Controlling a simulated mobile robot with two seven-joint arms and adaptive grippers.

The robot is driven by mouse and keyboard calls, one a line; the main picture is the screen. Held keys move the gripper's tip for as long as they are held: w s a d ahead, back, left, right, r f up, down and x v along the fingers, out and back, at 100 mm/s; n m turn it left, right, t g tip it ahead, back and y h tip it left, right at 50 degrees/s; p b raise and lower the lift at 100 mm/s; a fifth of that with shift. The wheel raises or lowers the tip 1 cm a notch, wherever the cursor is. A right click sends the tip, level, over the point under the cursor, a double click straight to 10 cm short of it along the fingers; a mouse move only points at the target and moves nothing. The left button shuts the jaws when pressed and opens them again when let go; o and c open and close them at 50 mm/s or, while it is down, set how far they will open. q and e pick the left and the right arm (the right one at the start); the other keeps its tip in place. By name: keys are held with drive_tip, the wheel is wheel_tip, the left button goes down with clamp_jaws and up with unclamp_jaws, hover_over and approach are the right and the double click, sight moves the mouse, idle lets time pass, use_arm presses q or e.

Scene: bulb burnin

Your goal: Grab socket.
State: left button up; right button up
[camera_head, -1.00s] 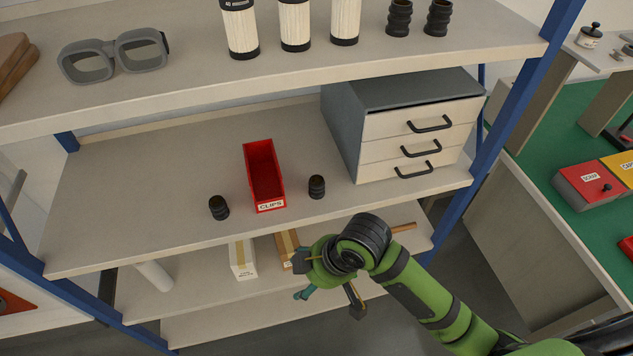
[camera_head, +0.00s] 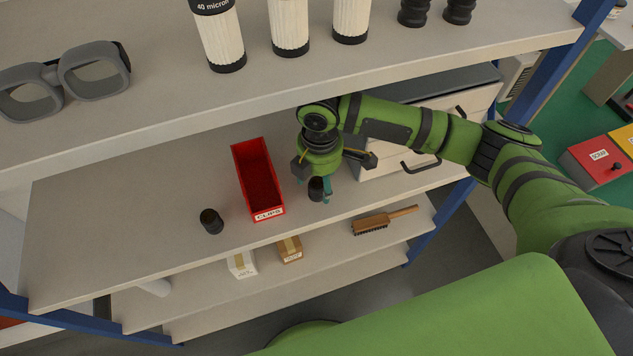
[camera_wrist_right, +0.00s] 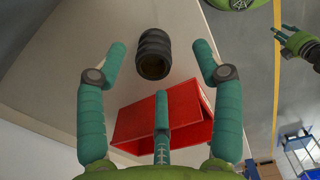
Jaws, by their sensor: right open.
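A black ribbed socket (camera_head: 315,189) stands on the middle shelf, just right of the red CLIPS bin. My right gripper (camera_head: 325,181) is above and around it, with its teal fingers pointing down and spread open. In the right wrist view the socket (camera_wrist_right: 153,55) lies between the two outer fingertips, clear of them, with the third finger below it. Contact with the socket is not visible. A second black socket (camera_head: 211,221) stands left of the bin. What looks like my left gripper (camera_wrist_right: 298,42) shows small at the right edge of the wrist view, its jaws unclear.
The red CLIPS bin (camera_head: 242,183) is close to the left of my right gripper. A drawer cabinet (camera_head: 368,165) stands to its right, partly behind my arm. The upper shelf (camera_head: 150,120) overhangs with filters and goggles. A brush (camera_head: 385,220) and boxes lie on the shelf below.

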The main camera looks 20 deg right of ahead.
sight(317, 183)
drive_tip(key=f, duration=0.1)
drive_tip(key=f+p, duration=0.1)
drive_tip(key=shift+w+a+f, duration=0.1)
drive_tip(key=shift+w+f, duration=0.2)
drive_tip(key=shift+f, duration=0.1)
wheel_tip(317, 183, down, 2)
drive_tip(key=shift+w, duration=0.15)
drive_tip(key=c, duration=1.2)
use_arm(q)
drive_tip(key=shift+s+r, duration=0.1)
drive_tip(key=shift+r, duration=0.75)
use_arm(e)
drive_tip(key=shift+r, duration=0.15)
